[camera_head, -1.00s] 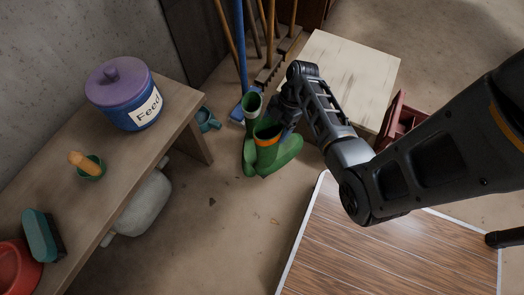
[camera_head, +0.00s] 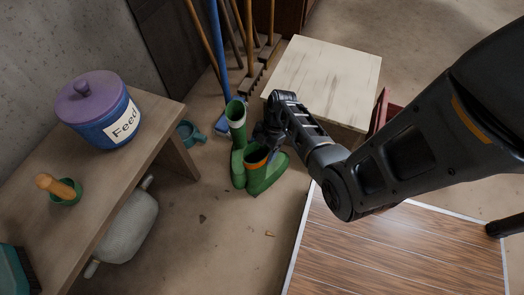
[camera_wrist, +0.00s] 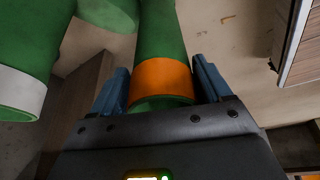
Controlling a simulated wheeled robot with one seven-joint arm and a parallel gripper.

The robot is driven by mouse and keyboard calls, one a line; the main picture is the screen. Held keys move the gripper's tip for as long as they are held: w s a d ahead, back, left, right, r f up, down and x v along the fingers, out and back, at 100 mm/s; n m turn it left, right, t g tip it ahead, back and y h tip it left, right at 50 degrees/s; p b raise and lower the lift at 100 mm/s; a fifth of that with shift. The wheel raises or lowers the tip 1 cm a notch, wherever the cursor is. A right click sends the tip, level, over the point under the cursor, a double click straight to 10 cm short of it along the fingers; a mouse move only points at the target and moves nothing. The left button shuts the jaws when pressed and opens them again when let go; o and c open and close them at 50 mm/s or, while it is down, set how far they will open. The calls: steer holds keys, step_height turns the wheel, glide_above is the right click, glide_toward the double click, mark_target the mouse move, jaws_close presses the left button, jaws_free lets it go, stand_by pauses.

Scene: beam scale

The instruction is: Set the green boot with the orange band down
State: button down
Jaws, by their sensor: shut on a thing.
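The green boot with the orange band (camera_head: 262,180) is upright, with its toe pointing right. My gripper (camera_head: 268,146) is at the top of its shaft. In the wrist view the blue fingers of my gripper (camera_wrist: 160,88) are on either side of the shaft, at the orange band (camera_wrist: 165,80), shut on it. I cannot tell whether its sole touches the floor. A green boot with a white band (camera_head: 238,140) stands close beside it on the left; it also shows in the wrist view (camera_wrist: 22,92).
A wooden bench (camera_head: 160,125) with a Feed jar (camera_head: 100,115) is at left, a grey sack (camera_head: 125,232) beneath it. Brooms lean behind the boots. A pale wooden table (camera_head: 325,75) is behind right, a wood-plank platform (camera_head: 390,250) in front right. Bare floor lies in front.

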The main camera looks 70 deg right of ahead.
steer(key=shift+r, duration=0.1)
jaws_free()
steer(key=p+v, duration=0.4)
steer(key=v, duration=0.8)
steer(key=s+a+r+m+t+h, duration=0.1)
steer(key=s+a+m+t+h, duration=0.15)
steer(key=a, duration=0.45)
steer(key=s+a+r+m+t+h, duration=0.1)
steer(key=s+a+m+h, duration=0.3)
steer(key=a, duration=0.3)
steer(key=s+a+r+m+t+y, duration=0.1)
steer(key=s+a+r+m+t, duration=0.1)
steer(key=r, duration=0.8)
steer(key=s+a+r+m+t, duration=0.2)
steer(key=a+r+t, duration=0.2)
steer(key=a+r, duration=0.3)
steer(key=s+a+r+m+t+y, duration=0.1)
steer(key=s+a+r+m+t, duration=0.1)
steer(key=r, duration=1.1)
steer(key=shift+s+a+t+y, duration=0.35)
steer(key=shift+a+t, duration=0.3)
steer(key=shift+a, duration=0.55)
